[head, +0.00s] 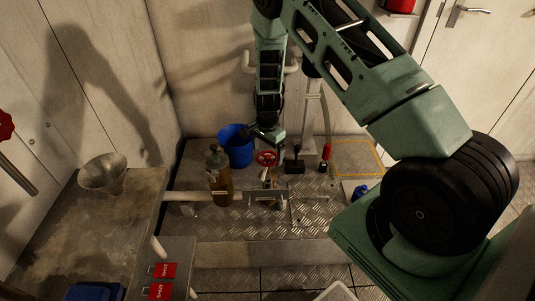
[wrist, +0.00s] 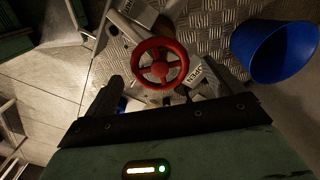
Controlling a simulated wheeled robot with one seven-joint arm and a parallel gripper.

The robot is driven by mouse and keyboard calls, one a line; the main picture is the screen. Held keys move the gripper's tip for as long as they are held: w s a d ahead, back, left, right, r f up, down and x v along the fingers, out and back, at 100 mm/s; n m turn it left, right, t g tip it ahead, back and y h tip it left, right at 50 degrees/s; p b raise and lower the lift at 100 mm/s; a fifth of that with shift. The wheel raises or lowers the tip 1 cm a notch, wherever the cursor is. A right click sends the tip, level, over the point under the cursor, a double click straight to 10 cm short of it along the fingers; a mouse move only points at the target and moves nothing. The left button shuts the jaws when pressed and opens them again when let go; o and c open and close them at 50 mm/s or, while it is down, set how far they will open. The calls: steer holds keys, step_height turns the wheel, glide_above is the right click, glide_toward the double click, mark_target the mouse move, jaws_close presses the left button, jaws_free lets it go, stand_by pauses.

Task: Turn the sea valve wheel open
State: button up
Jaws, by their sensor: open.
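The sea valve wheel is a red, spoked handwheel (head: 266,158) low near the back wall, just right of the blue bucket. It shows whole in the wrist view (wrist: 160,63), in front of my gripper and roughly centred between the fingers. My gripper (wrist: 162,88) is open, with one dark finger on each side of the wheel's lower part and nothing held. In the head view my gripper (head: 265,138) hangs just above the wheel. I cannot tell whether the fingers touch the rim. The valve body is mostly hidden.
A blue bucket (head: 236,150) stands close left of the wheel. A brown bottle (head: 219,182) stands in front, and a black-handled lever (head: 296,160) is to the right. A metal funnel (head: 102,172) sits on the left counter. Red tags (head: 161,270) hang at lower left.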

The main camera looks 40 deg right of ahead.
steer(key=shift+f, duration=0.65)
steer(key=c, duration=1.4)
